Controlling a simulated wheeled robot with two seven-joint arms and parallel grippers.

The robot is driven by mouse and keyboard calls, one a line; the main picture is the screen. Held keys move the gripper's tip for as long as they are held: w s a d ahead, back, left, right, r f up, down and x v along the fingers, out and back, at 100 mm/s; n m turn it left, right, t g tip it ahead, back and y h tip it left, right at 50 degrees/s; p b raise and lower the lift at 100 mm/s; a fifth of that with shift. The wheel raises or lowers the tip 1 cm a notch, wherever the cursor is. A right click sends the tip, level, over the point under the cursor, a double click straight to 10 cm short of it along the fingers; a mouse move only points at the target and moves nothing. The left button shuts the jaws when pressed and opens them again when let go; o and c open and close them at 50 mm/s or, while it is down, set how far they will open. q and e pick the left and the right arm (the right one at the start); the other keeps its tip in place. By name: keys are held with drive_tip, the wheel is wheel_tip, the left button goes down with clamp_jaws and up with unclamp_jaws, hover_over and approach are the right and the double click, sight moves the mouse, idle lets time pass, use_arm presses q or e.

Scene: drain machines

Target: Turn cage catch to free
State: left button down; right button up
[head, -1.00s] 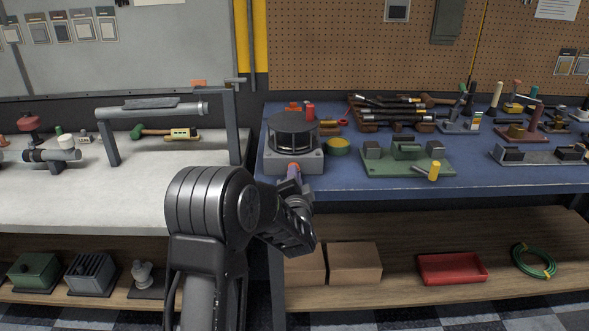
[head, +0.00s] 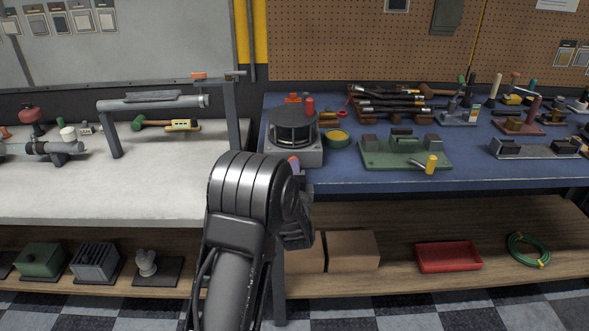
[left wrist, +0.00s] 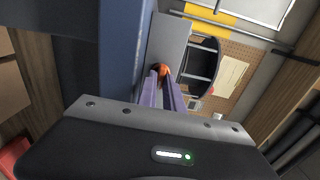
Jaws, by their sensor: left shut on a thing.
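The cage machine, a dark round cage (head: 292,128) on a grey base (head: 295,158), stands at the front left of the blue bench. A small orange catch (left wrist: 162,69) shows on the front of its grey housing in the left wrist view. My left gripper (left wrist: 164,78) has its two purple fingers shut on the catch. In the head view my left gripper (head: 295,167) is at the machine's front face, mostly hidden behind my own arm. The catch's angle cannot be told. My right gripper is not in view.
A red knob (head: 310,106) rises behind the cage. The blue bench's front edge (head: 400,186) is just below my gripper. Cardboard boxes (head: 352,250) sit on the shelf underneath.

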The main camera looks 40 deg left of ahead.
use_arm(q)
drive_tip(key=c, duration=1.5)
unclamp_jaws()
drive_tip(key=shift+f, duration=0.1)
